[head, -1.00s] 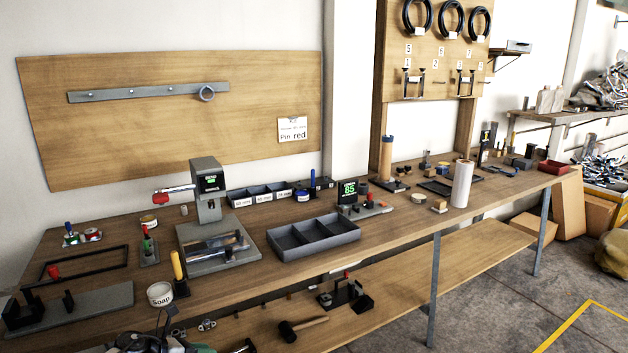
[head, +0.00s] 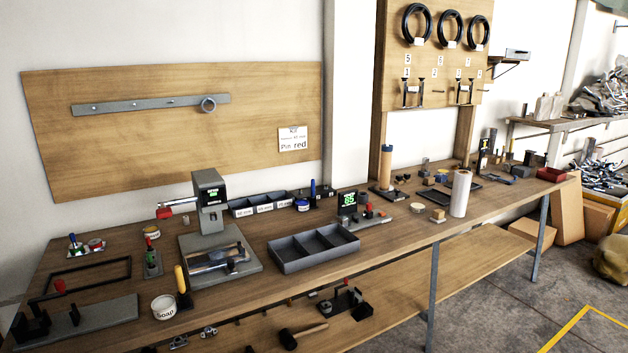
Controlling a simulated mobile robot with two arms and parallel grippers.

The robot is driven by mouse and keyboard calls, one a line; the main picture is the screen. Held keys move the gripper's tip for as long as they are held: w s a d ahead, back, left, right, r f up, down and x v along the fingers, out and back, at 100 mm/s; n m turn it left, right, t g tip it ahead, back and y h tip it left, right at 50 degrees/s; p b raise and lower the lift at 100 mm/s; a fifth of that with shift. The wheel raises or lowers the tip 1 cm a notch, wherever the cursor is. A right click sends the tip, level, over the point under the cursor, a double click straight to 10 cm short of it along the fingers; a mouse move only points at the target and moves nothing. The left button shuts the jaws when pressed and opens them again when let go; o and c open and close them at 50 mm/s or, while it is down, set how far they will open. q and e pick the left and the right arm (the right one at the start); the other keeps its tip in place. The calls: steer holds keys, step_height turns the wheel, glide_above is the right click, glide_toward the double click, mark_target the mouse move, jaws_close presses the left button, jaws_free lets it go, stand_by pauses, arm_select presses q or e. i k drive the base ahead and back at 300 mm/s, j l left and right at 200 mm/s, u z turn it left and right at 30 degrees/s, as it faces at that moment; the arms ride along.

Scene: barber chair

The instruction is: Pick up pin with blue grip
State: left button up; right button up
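An upright blue-gripped pin (head: 313,187) stands in a dark block (head: 322,192) at the back of the bench, right of the small bins. Another small blue-topped piece (head: 73,240) stands on a little plate at the far left of the bench, beside red and green pieces. It is too small to tell whether that one is also a pin. Neither of my grippers shows in the head view.
The wooden bench (head: 120,243) runs across the view. A grey press (head: 210,205), a grey divided tray (head: 313,250), a soap tub (head: 164,307) and a yellow-handled tool (head: 181,281) stand on it. A lower shelf (head: 400,290) holds a mallet (head: 303,333).

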mark_target(72, 237)
steer(key=i+j+u, duration=0.5)
steer(key=i+j, duration=0.25)
steer(key=j, duration=0.3)
steer(key=i+j+u, duration=0.45)
steer(key=i+j, duration=0.35)
steer(key=k+z, duration=0.15)
steer(key=z, duration=0.3)
steer(key=k+l+z, duration=0.1)
steer(key=z, duration=0.35)
steer(key=k+l+z, duration=0.1)
steer(key=z, duration=0.3)
